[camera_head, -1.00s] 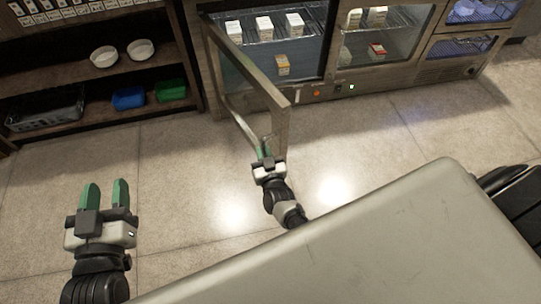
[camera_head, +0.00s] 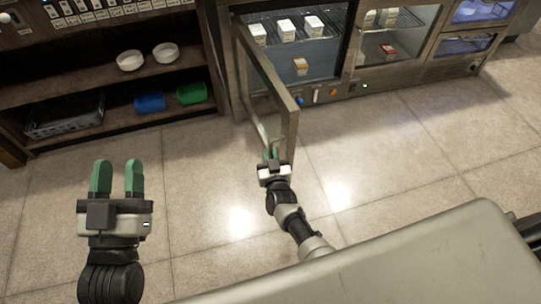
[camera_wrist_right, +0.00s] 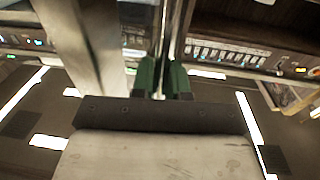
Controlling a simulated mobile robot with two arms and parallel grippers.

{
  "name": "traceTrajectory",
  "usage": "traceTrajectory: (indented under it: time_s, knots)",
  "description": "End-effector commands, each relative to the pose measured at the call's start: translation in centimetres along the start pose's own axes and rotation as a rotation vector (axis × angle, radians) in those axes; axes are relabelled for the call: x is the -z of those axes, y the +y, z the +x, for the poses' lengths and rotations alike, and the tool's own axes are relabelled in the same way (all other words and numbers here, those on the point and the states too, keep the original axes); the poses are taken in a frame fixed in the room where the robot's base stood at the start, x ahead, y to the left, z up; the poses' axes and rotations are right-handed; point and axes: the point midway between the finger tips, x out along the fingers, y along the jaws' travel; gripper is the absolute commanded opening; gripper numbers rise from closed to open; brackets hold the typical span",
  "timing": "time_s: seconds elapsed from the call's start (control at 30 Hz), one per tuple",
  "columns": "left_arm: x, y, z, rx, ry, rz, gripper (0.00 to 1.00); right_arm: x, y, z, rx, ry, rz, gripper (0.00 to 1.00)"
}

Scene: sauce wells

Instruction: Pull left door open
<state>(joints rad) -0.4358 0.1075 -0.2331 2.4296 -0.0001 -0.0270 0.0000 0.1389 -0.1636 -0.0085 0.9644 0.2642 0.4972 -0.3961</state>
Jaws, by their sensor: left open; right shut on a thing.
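The left door (camera_head: 292,128) of the glass-fronted fridge stands swung well out from the front, hinged on its left side. A long metal handle bar (camera_wrist_right: 162,55) runs along the door and passes between the green fingers in the right wrist view. My right gripper (camera_head: 271,152) is shut on this handle near its lower end. The door panel (camera_wrist_right: 80,40) fills the upper left of that view. My left gripper (camera_head: 117,178) is open and empty above the floor at the left, away from the door.
The fridge (camera_head: 345,95) holds several small boxes behind the open door. A dark shelf unit (camera_head: 75,85) with white bowls (camera_head: 130,60), a blue bin (camera_head: 150,103) and a green bin (camera_head: 191,94) stands to its left. The floor around the door is clear.

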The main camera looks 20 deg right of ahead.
Motion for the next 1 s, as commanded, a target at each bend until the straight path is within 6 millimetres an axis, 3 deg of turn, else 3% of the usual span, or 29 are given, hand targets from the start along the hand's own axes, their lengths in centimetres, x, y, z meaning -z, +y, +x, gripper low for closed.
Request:
traceTrajectory:
  time_s: [0.13,0.17,0.3,0.67,1.0]
  knots:
    - [0.0,0.0,0.0,0.000,0.000,0.000,0.43,0.4,0.0,0.3,-0.001,0.008,0.001,0.00]
    - [0.0,0.0,0.0,0.000,0.000,0.000,0.43,0.4,0.0,0.3,-0.001,0.008,0.001,0.18]
    - [0.0,0.0,0.0,0.000,-0.001,0.000,0.43,0.3,0.0,0.2,0.000,0.006,0.001,0.39]
    - [-0.1,0.0,0.1,0.001,-0.018,0.000,0.43,0.2,0.0,-0.2,0.000,0.002,0.001,0.39]
    - [-4.1,-0.9,-1.3,0.022,-0.385,0.010,0.43,0.3,0.0,-4.6,0.000,0.001,0.001,0.39]
